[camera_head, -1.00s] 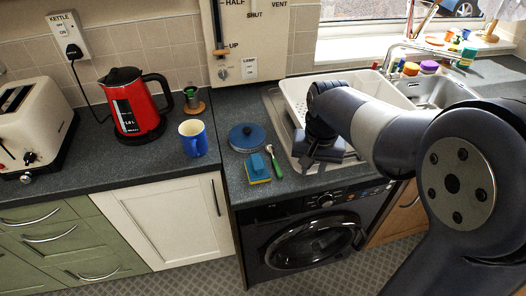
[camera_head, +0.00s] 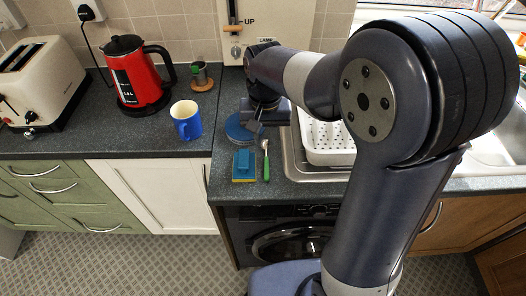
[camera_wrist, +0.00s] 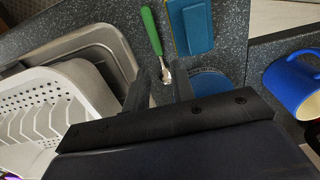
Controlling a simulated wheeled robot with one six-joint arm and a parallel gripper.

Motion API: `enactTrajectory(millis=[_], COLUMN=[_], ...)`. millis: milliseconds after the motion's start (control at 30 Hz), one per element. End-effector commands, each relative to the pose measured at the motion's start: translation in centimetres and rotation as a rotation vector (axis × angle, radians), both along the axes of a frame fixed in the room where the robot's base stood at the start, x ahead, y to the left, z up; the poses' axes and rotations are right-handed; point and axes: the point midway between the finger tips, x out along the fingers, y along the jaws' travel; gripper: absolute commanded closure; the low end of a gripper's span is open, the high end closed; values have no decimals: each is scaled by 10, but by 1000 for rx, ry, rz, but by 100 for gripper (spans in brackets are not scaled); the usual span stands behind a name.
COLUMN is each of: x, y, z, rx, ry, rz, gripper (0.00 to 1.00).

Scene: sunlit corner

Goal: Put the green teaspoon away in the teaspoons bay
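The green teaspoon (camera_head: 266,166) lies on the dark counter, its green handle toward the front edge. In the wrist view its green handle (camera_wrist: 151,30) points away from my gripper, and its metal bowl end appears between the fingers. My gripper (camera_wrist: 161,82) is open and empty, its two fingers spread apart. In the head view my gripper (camera_head: 266,117) is above the counter behind the spoon, near a round blue lid (camera_head: 237,132). I cannot tell its exact height above the spoon. The teaspoons bay is not in view; the green drawers (camera_head: 55,186) at left are shut.
A blue and yellow sponge (camera_head: 244,165) lies close left of the spoon. A white dish rack (camera_head: 325,150) stands in the sink area to the right. A blue mug (camera_head: 186,122), red kettle (camera_head: 135,75) and toaster (camera_head: 40,82) stand further left.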

Motion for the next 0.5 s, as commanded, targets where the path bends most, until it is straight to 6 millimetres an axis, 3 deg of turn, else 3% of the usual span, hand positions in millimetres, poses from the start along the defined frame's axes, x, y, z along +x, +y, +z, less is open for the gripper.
enactTrajectory(millis=[100, 367, 500], x=[-1, -1, -3], y=[0, -1, -4], z=[-19, -39, -60], rx=[-1, -1, -2], ry=[4, 3, 5], rz=[0, 0, 0], gripper=[76, 76, 76])
